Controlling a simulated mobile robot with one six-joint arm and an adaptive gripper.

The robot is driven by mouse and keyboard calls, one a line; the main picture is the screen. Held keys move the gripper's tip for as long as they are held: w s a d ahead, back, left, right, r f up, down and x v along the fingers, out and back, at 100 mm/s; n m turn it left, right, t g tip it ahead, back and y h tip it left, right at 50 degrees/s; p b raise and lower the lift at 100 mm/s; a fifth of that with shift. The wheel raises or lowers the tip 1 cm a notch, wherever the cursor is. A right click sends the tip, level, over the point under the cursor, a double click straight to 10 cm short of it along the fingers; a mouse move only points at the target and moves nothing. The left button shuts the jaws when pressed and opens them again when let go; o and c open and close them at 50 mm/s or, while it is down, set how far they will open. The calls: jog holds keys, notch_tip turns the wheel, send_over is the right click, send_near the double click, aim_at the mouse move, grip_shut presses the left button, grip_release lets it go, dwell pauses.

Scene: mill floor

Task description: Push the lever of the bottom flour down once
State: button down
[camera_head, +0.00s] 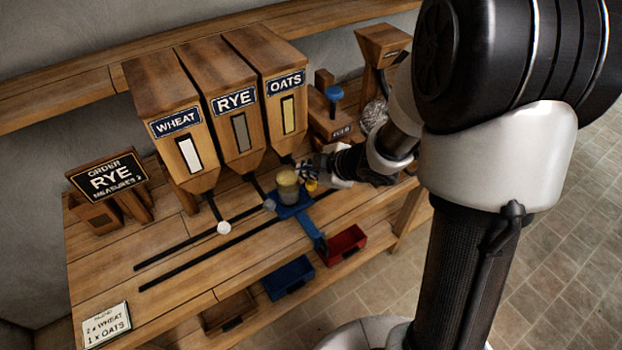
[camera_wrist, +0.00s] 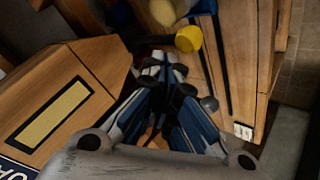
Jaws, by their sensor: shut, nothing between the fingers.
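The blend card (camera_head: 107,325) reads 2 x WHEAT above 1 x OATS, so oats is its bottom flour. The OATS hopper (camera_head: 270,65) is the rightmost of three. Its lever has a yellow knob (camera_head: 311,185), which also shows in the wrist view (camera_wrist: 188,39). My gripper (camera_head: 308,168) is shut and empty beside the OATS hopper's outlet, close above the yellow knob. In the wrist view my fingertips (camera_wrist: 160,68) are a little below and left of the knob; I cannot tell if they touch.
The WHEAT hopper (camera_head: 165,95) has a white knob (camera_head: 223,228); the RYE hopper (camera_head: 220,85) has a grey knob (camera_head: 270,205). A cup (camera_head: 287,187) stands on a blue carriage (camera_head: 312,232). An order board (camera_head: 108,178) reads RYE, measures 2. Blue (camera_head: 289,279) and red (camera_head: 343,245) bins sit at the front.

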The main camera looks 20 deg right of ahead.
notch_tip(320, 180, up, 5)
jog(key=p, duration=0.5)
dwell(0.8)
jog(key=s+d+r+m+h+b, duration=0.6)
jog(key=s+d+m+h+b, duration=0.15)
jog(key=s+m+b, duration=0.2)
jog(key=s+a+f+m+g+y+b, duration=0.1)
jog(key=s+a+f+m+b, duration=0.1)
jog(key=s, duration=0.7)
jog(key=s+a+f+m+g+y+b, duration=0.2)
jog(key=s+a+m, duration=0.1)
jog(key=s, duration=0.5)
jog(key=shift+s+a+f, duration=0.15)
jog(key=shift+s+a, duration=0.2)
jog(key=shift+a, duration=0.55)
jog(key=shift+m, duration=0.25)
